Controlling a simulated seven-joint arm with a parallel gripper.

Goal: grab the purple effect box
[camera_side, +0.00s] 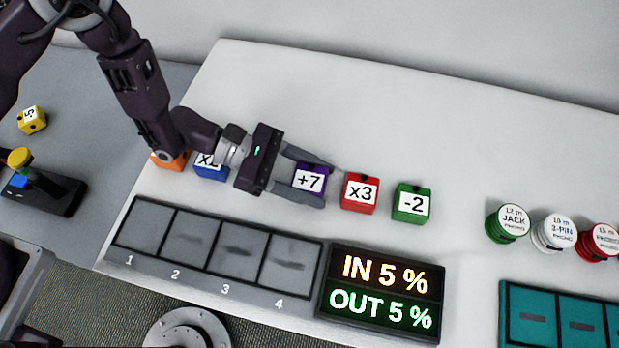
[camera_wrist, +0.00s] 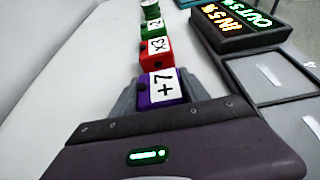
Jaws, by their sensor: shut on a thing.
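The purple effect box (camera_side: 312,171), marked +7, stands on the white table in the row of boxes. It also shows in the wrist view (camera_wrist: 160,90), just beyond the gripper body. My gripper (camera_side: 316,186) is low over the table, with one finger on each side of the purple box, shut on it. The box appears to rest at table level beside the red box; I cannot tell whether it is lifted.
A red x3 box (camera_side: 360,192) and a green -2 box (camera_side: 411,203) stand to the right. A blue box (camera_side: 211,167) and an orange box (camera_side: 170,160) sit partly hidden under my arm. Numbered slots (camera_side: 238,253) and a display (camera_side: 381,293) lie in front. Cable spools (camera_side: 557,233) stand far right.

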